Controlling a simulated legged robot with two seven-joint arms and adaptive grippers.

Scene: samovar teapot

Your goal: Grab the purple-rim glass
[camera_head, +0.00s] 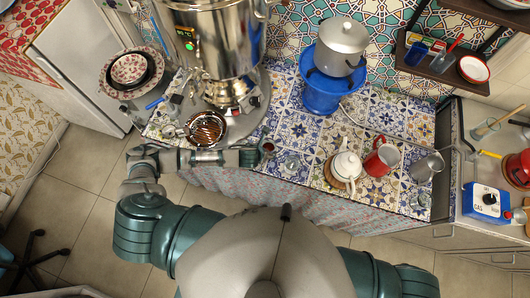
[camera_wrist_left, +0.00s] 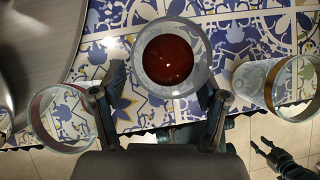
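In the left wrist view, a glass of dark red-brown tea (camera_wrist_left: 168,57) stands upright straight ahead; its rim looks pale grey-lavender. My left gripper (camera_wrist_left: 163,92) is open, its two fingers apart on either side of this glass's near part. An empty glass with a reddish rim (camera_wrist_left: 62,122) is at the left, and a glass with a golden-brown rim (camera_wrist_left: 278,85) is at the right. In the head view, my left gripper (camera_head: 253,156) is beside the tea glass (camera_head: 267,146) at the counter's front edge. My right gripper (camera_wrist_left: 272,152) hangs low over the floor, fingers apart.
The samovar (camera_head: 218,50) stands behind my left arm on a metal tray (camera_head: 250,122). A white teapot (camera_head: 345,166) and red mug (camera_head: 381,158) stand to the right. A blue stove (camera_head: 322,95) bears a pot (camera_head: 341,45).

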